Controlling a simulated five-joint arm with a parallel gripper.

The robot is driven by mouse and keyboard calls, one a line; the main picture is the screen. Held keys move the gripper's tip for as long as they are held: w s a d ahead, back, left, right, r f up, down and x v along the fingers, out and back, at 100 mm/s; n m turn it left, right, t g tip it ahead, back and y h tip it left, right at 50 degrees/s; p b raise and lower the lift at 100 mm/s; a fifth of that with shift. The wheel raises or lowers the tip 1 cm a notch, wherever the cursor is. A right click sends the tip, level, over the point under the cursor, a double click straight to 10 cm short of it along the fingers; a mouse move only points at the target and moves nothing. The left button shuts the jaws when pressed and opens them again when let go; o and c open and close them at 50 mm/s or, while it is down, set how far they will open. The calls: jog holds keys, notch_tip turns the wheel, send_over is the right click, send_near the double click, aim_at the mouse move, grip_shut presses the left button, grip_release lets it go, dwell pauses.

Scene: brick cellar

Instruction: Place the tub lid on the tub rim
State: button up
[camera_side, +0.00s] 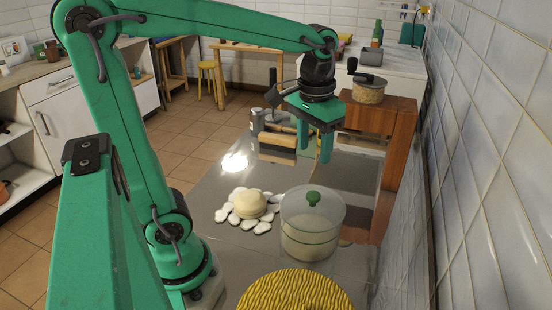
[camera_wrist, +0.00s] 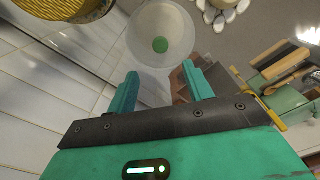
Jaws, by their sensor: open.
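The tub (camera_side: 309,243) is a clear round container with pale contents, standing on the grey worktop. The translucent tub lid (camera_side: 327,199) with its green knob lies on top of the tub, apparently level; I cannot tell whether it is fully seated on the rim. In the wrist view the lid (camera_wrist: 160,22) shows as a pale disc with the green knob near its middle, beyond my fingertips. My gripper (camera_side: 315,156) is open and empty, above and behind the tub, apart from the lid. Its two fingers point down, and they also show in the wrist view (camera_wrist: 160,85).
A dough ball (camera_side: 249,205) sits on white pebbles (camera_side: 262,227) left of the tub. A yellow woven item (camera_side: 295,292) is in front. A wooden stand (camera_side: 399,150) with a lidded glass pot (camera_side: 368,92) is behind right. The tiled wall (camera_side: 490,150) bounds the right.

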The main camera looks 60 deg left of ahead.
jog(key=s+f+m+t, duration=0.1)
jog(key=s+m+t, duration=0.1)
jog(key=s+t, duration=0.3)
jog(key=shift+s+d+f, duration=0.25)
jog(key=shift+s+d, duration=0.05)
jog(key=shift+s, duration=1.45)
